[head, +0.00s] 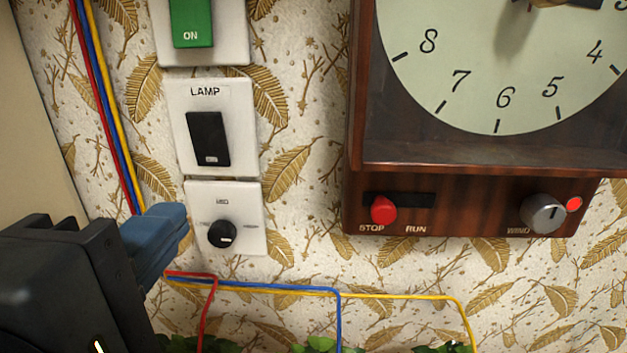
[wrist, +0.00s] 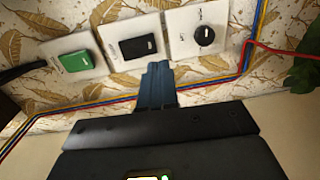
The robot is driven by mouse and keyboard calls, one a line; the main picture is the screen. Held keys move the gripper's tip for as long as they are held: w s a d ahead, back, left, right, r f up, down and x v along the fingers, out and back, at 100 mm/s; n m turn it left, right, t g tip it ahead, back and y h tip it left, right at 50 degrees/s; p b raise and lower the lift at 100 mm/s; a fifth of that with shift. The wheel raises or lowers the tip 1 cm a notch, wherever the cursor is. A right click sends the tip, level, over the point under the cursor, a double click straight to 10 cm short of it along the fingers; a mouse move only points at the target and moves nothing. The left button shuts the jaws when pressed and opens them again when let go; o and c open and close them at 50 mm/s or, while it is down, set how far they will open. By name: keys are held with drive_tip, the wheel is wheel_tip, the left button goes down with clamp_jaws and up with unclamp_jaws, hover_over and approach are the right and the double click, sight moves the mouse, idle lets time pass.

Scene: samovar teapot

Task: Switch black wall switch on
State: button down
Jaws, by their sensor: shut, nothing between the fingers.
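The black wall switch (head: 208,139) is a rocker on a white plate labelled LAMP, on the patterned wall in the head view. In the wrist view the black switch (wrist: 138,46) is at the upper middle, just beyond my fingertips. My gripper (head: 170,222) has blue fingers and is shut and empty. In the head view it is left of and below the switch, beside the knob plate. In the wrist view the gripper (wrist: 158,68) points at the lower edge of the switch plate. I cannot tell whether the fingertips touch it.
A green switch (head: 191,22) marked ON is above, and a black round knob (head: 221,234) is below. A wooden clock (head: 485,190) with a red STOP/RUN slider (head: 383,210) is at right. Red, blue and yellow wires (head: 110,110) run down the left, then rightward.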

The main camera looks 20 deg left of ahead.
drive_tip(key=v, duration=0.6)
drive_tip(key=shift+f+b, duration=0.3)
drive_tip(key=shift+f, duration=0.25)
